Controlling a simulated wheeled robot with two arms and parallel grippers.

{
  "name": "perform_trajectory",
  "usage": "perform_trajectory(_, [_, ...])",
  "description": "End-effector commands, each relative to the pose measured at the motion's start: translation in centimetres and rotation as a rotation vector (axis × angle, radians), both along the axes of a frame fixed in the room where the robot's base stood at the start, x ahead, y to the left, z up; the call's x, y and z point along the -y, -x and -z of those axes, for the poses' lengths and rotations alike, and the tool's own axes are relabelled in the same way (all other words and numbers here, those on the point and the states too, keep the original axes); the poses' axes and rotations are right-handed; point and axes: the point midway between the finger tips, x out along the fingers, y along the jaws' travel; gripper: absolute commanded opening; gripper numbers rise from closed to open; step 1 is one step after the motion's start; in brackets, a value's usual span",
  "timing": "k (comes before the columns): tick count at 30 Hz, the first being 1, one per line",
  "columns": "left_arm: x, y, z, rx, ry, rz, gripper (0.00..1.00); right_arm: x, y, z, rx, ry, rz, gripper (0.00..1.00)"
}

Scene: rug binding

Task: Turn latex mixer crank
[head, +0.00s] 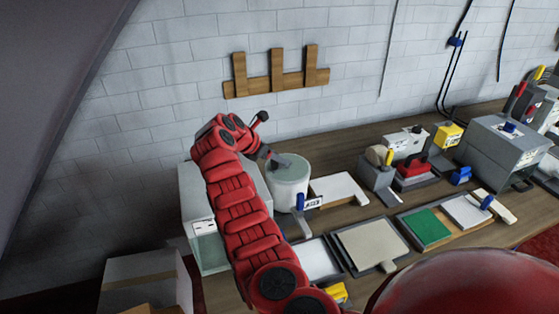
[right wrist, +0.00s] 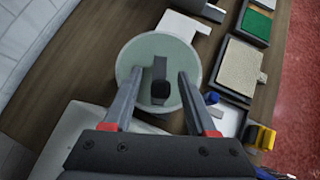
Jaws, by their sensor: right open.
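The latex mixer is a pale round tub (head: 290,196) on the bench, left of centre in the head view. It also shows as a pale greenish disc in the right wrist view (right wrist: 133,61). A dark grey crank bar with a black knob (right wrist: 160,90) stands over its top. My right gripper (head: 274,158) reaches over the tub's rim. In the right wrist view the gripper (right wrist: 159,75) is open, with one finger on each side of the crank. Whether either finger touches the crank cannot be told. My left gripper is out of view.
A pale box-like unit (head: 187,195) stands left of the tub. Right of it are a white board (head: 338,187), a blue-handled tool (head: 300,202) and trays, including a beige one (head: 372,245). Grey machines (head: 497,150) stand farther right. A wooden rack (head: 276,83) hangs on the wall.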

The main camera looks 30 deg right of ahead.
Motion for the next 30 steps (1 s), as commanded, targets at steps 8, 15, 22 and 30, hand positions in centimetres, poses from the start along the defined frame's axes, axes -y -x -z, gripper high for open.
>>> perform_trajectory(8, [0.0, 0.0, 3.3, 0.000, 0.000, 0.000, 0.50, -5.3, 0.6, -4.7, 0.005, -0.004, -0.002, 0.57])
perform_trajectory(15, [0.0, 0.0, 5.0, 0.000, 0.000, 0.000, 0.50, -9.1, 1.2, -8.7, 0.002, -0.003, -0.001, 0.57])
perform_trajectory(22, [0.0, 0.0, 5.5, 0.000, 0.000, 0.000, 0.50, -10.6, 1.4, -10.3, -0.002, -0.003, -0.001, 0.57])
perform_trajectory(30, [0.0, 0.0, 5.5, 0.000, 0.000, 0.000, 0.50, -10.7, 1.4, -10.6, -0.003, -0.002, 0.000, 0.57])
